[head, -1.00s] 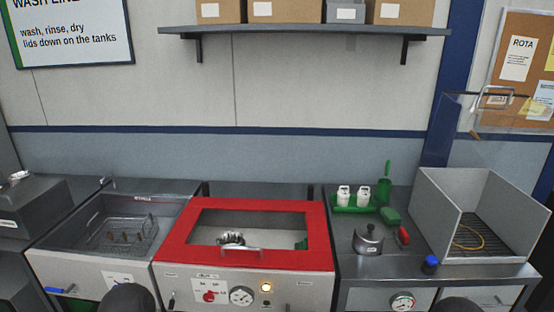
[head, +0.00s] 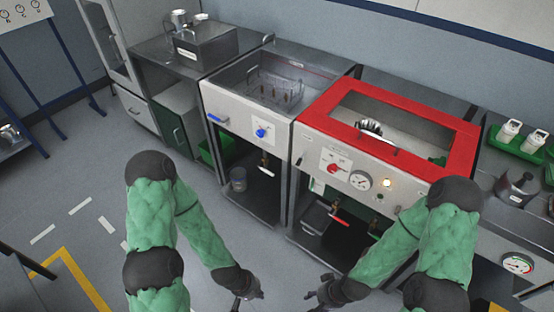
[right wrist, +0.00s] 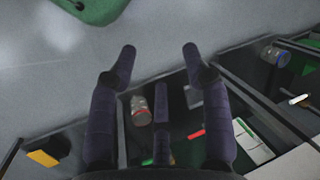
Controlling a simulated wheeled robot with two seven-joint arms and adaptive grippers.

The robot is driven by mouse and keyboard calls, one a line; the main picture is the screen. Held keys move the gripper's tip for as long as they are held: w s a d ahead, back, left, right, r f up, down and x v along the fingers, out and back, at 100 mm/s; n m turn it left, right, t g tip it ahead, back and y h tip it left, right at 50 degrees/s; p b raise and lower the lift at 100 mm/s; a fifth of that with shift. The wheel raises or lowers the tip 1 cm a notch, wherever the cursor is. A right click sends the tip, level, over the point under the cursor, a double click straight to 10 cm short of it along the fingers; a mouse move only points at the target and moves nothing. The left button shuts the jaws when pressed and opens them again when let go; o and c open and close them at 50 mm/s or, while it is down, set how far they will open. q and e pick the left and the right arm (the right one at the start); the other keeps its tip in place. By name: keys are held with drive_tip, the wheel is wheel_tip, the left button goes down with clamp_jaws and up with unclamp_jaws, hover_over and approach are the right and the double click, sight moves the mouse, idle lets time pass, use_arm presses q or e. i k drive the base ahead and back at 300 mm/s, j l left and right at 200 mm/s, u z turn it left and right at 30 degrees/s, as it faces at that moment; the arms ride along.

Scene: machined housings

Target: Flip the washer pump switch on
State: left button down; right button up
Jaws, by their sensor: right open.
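An open tank with a blue knob (head: 261,133) and a basket (head: 275,88) stands left of the red lid. A counter with a kettle-like pot (head: 516,187) and green tray (head: 520,146) is at right. Open shelves lie below.

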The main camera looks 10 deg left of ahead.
sight(300, 159)
drive_tip(key=i+j+z, duration=0.2)
drive_tip(key=j, duration=0.3)
drive_tip(key=i+j+z, duration=0.25)
drive_tip(key=j, duration=0.3)
drive_tip(key=i+j+z, duration=0.2)
drive_tip(key=j, duration=0.35)
drive_tip(key=j+z, duration=0.2)
drive_tip(key=j, duration=0.35)
drive_tip(key=j+z, duration=0.2)
drive_tip(key=j, duration=0.45)
drive_tip(key=i, duration=0.05)
